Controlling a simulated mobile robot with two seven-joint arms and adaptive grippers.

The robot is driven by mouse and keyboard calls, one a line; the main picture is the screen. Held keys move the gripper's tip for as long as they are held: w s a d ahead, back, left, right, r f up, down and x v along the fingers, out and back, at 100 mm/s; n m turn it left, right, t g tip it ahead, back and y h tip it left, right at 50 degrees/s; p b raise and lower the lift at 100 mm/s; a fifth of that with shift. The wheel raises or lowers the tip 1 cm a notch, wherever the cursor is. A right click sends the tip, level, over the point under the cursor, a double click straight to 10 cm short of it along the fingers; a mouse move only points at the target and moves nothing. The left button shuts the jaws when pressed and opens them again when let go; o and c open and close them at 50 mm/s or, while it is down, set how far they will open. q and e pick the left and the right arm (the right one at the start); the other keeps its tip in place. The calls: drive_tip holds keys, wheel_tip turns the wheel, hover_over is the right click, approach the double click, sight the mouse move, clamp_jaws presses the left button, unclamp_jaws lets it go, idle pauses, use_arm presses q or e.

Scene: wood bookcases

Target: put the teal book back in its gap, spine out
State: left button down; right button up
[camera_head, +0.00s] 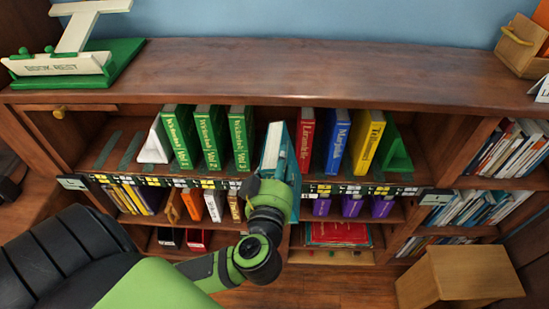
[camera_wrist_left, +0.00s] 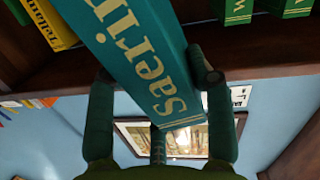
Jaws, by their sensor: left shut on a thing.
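The teal book (camera_head: 291,158) is in front of the top shelf row, at the gap between the green volumes (camera_head: 241,140) and the red book (camera_head: 304,140). Its pale page edges show on top. My left gripper (camera_head: 268,183) is shut on it from the front. In the left wrist view the teal book (camera_wrist_left: 150,62) lies between the two fingers, its lettered spine facing the camera. That view is upside down, and the book looks tilted in it. How deep the book reaches into the gap is hidden. My right gripper is out of view.
Beyond the red book stand a blue book (camera_head: 336,142), a yellow book (camera_head: 367,142) and a green bookend (camera_head: 396,152). A white bookend (camera_head: 154,143) stands left of the green volumes. The shelf's front edge carries labels. A wooden stool (camera_head: 460,275) is at lower right.

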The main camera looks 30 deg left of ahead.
use_arm(q)
drive_tip(key=shift+a+f+m+y, duration=0.3)
drive_tip(key=shift+a+m+y, duration=0.2)
drive_tip(key=shift+m, duration=0.2)
drive_tip(key=shift+w+a+g, duration=0.15)
drive_tip(key=shift+a+g, duration=0.1)
drive_tip(key=shift+g, duration=0.05)
drive_tip(key=x, duration=1.7)
drive_tip(key=shift+w+a+r+p, duration=0.25)
drive_tip(key=shift+a+p, duration=0.1)
drive_tip(key=shift+p, duration=0.1)
drive_tip(key=shift+f, duration=0.1)
drive_tip(key=shift+c, duration=2.3)
unclamp_jaws()
drive_tip(key=shift+f, duration=0.2)
drive_tip(key=shift+s+m, duration=0.15)
drive_tip(key=shift+m, duration=0.15)
drive_tip(key=shift+r, duration=0.1)
